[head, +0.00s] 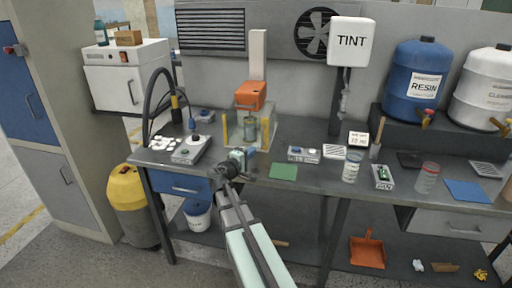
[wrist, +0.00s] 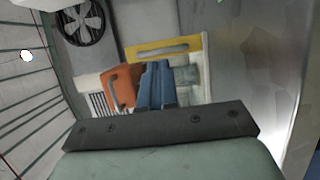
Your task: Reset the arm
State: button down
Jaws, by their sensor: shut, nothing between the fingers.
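My arm reaches up from the bottom of the head view to the workbench. My gripper (head: 245,154) is at the bench's front part, just in front of an orange-headed mixing stand (head: 250,95). In the wrist view the blue fingers of my gripper (wrist: 156,84) are together and hold nothing. Behind them the orange head (wrist: 122,86) and a yellow bar (wrist: 165,49) of the stand show. A clear container (head: 251,131) stands under the orange head. The exact gap between my fingers and the stand cannot be told.
A green mat (head: 283,172) lies right of my gripper, and a scale-like device (head: 191,150) is to its left. Cups (head: 352,167), a small switch box (head: 383,177) and a blue mat (head: 467,191) are farther right. A TINT dispenser (head: 351,42) and a blue RESIN drum (head: 414,82) stand behind.

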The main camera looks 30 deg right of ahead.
jog(key=shift+s+v, duration=0.15)
jog(key=shift+v, duration=1.15)
jog(key=shift+s+v, duration=0.2)
jog(key=shift+v, duration=1.15)
jog(key=w+a+f+m+t+y, duration=0.2)
jog(key=w+a+f+y, duration=0.25)
jog(key=a, duration=0.35)
jog(key=w+a+f+m+t+y, duration=0.1)
jog(key=w+a+f+y, duration=0.2)
jog(key=w+a+y, duration=0.35)
jog(key=w+a+f+m+t+y, duration=0.2)
jog(key=w+a+f+y, duration=0.15)
jog(key=a, duration=0.65)
jog(key=s+d+f+g, duration=0.1)
jog(key=s+f+g, duration=0.4)
jog(key=s+f, duration=0.95)
jog(key=s+d+f+g, duration=0.1)
jog(key=s+f+g, duration=0.3)
jog(key=s+f, duration=1)
jog(key=s+a+f+g, duration=0.1)
jog(key=s+f+g, duration=0.2)
jog(key=s, duration=0.8)
jog(key=s+a+f+g+y, duration=0.1)
jog(key=s+f+g, duration=0.3)
jog(key=s, duration=0.7)
jog(key=s+f+g, duration=0.3)
jog(key=s+f, duration=0.3)
jog(key=s, duration=0.5)
jog(key=shift+a+g, duration=0.3)
jog(key=shift+a, duration=0.1)
